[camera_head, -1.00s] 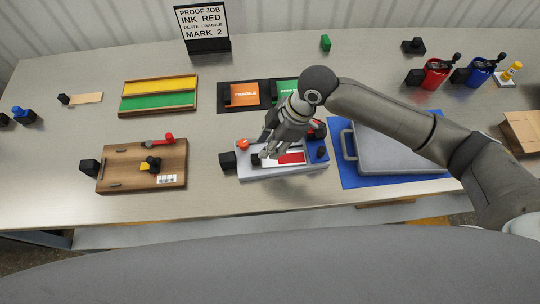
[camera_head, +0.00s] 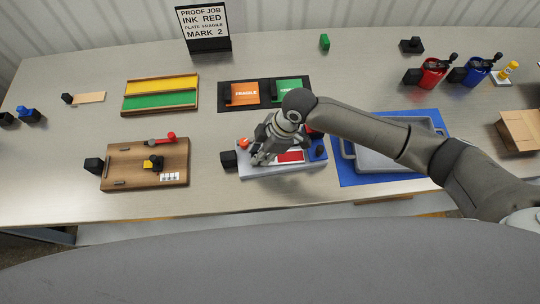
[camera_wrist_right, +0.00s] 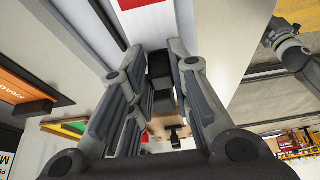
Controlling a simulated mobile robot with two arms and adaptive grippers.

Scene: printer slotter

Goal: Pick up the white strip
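The white strip (camera_head: 304,155) lies on the pale grey printer base (camera_head: 285,172) at the front middle of the table, with a red patch (camera_head: 290,156) on it. My right gripper (camera_head: 258,160) points down over the left end of the base and hides part of the strip. In the right wrist view my right gripper (camera_wrist_right: 158,60) has its fingers apart, one on each side of a black block (camera_wrist_right: 160,70). I cannot tell whether the fingers touch the block. A pale surface with a red patch (camera_wrist_right: 138,3) shows beyond it. My left gripper is not in view.
A wooden board (camera_head: 120,175) with a red-handled tool lies to the left. A grey tray (camera_head: 385,158) on a blue mat (camera_head: 350,178) lies to the right, under my right arm. Orange (camera_head: 244,93) and green (camera_head: 288,90) plates lie behind.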

